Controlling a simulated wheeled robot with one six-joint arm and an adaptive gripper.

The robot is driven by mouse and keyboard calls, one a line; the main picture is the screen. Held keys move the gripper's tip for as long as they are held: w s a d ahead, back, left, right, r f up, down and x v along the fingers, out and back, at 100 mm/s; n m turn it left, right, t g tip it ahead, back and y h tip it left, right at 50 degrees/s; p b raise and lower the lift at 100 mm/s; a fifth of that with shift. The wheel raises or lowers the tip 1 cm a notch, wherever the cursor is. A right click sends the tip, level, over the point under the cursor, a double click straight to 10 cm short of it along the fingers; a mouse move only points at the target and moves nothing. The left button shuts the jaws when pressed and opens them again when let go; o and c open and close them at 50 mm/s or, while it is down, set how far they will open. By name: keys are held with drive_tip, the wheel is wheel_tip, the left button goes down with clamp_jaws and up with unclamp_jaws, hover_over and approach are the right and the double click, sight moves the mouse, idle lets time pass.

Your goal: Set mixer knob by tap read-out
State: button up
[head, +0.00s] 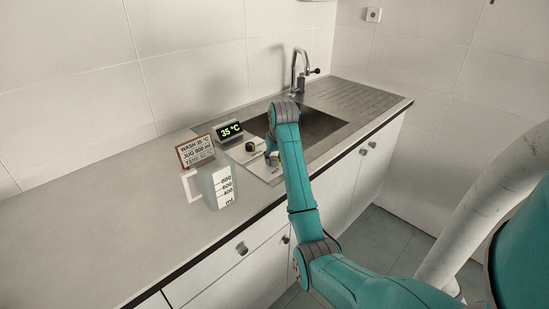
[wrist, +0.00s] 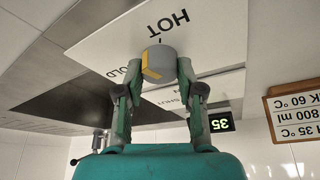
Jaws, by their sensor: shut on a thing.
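My gripper (wrist: 161,72) is shut on the round grey mixer knob (wrist: 156,61), with one finger on each side of it. The knob has a yellow pointer on its left side in the wrist view. It sits on a pale plate (wrist: 100,48) lettered HOT and, partly hidden by a finger, COLD. In the head view my gripper (head: 272,157) is low over the counter by the sink. The tap read-out (head: 229,131) glows green with 35 °C; it also shows upside down in the wrist view (wrist: 221,122). A card (head: 195,150) reads WASH 35 °C, JUG 800 ml and TANK 60 °C.
A clear jug (head: 214,185) with a ml scale stands on the counter in front of the card. The sink (head: 315,127) and tap (head: 298,70) lie behind my arm. A second plate, lettered SHUT, shows partly between my fingers. The counter's left part is clear.

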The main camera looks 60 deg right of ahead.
drive_tip(key=shift+m+g, duration=0.3)
drive_tip(key=shift+m, duration=0.7)
drive_tip(key=shift+a+f, duration=0.1)
drive_tip(key=o, duration=1.1)
drive_tip(key=shift+o, duration=0.2)
